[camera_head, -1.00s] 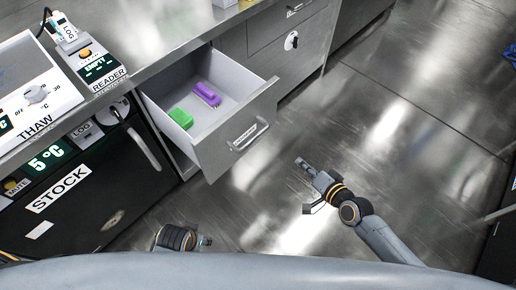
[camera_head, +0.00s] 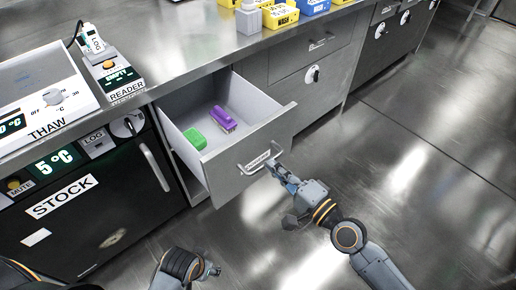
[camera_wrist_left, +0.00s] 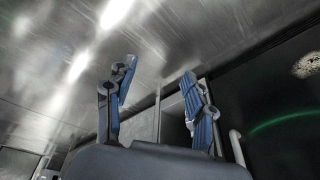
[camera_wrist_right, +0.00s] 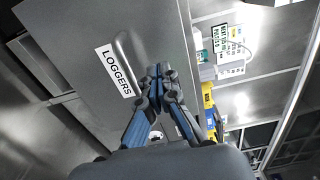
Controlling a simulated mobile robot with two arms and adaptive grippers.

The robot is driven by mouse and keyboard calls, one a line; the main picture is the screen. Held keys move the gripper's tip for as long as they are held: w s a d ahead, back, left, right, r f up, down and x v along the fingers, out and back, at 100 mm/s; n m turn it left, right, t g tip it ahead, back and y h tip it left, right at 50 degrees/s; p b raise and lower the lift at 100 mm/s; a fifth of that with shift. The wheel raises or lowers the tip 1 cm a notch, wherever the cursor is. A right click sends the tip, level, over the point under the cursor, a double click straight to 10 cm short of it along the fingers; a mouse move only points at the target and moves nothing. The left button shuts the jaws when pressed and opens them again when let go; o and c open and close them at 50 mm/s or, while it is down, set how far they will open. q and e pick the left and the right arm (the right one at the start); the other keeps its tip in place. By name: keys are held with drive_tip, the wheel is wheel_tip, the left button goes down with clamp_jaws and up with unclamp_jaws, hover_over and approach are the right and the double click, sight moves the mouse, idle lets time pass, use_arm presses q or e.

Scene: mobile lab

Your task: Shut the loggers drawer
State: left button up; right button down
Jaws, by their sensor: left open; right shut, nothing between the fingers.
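The loggers drawer (camera_head: 232,165) is pulled out from under the counter in the head view. A green block (camera_head: 195,139) and a purple logger-like item (camera_head: 224,120) lie inside it. Its front with handle and LOGGERS label (camera_wrist_right: 117,71) fills much of the right wrist view. My right gripper (camera_head: 276,169) is shut and empty, its tips at the drawer front by the handle; I cannot tell whether they touch it. My left gripper (camera_wrist_left: 158,88) is open and empty, low in front of the stock fridge, away from the drawer.
The black STOCK fridge (camera_head: 90,215) stands left of the drawer. The steel counter (camera_head: 205,52) above bears the reader (camera_head: 113,78), the thaw unit (camera_head: 45,95) and yellow wash boxes (camera_head: 281,15). The floor (camera_head: 400,150) to the right is clear.

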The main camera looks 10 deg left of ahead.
sight(250, 146)
use_arm(q)
drive_tip(key=shift+s+f, duration=0.2)
drive_tip(key=shift+f, duration=0.95)
use_arm(e)
drive_tip(key=x, duration=0.6)
drive_tip(key=shift+w+a, duration=0.15)
drive_tip(key=shift+a, duration=0.05)
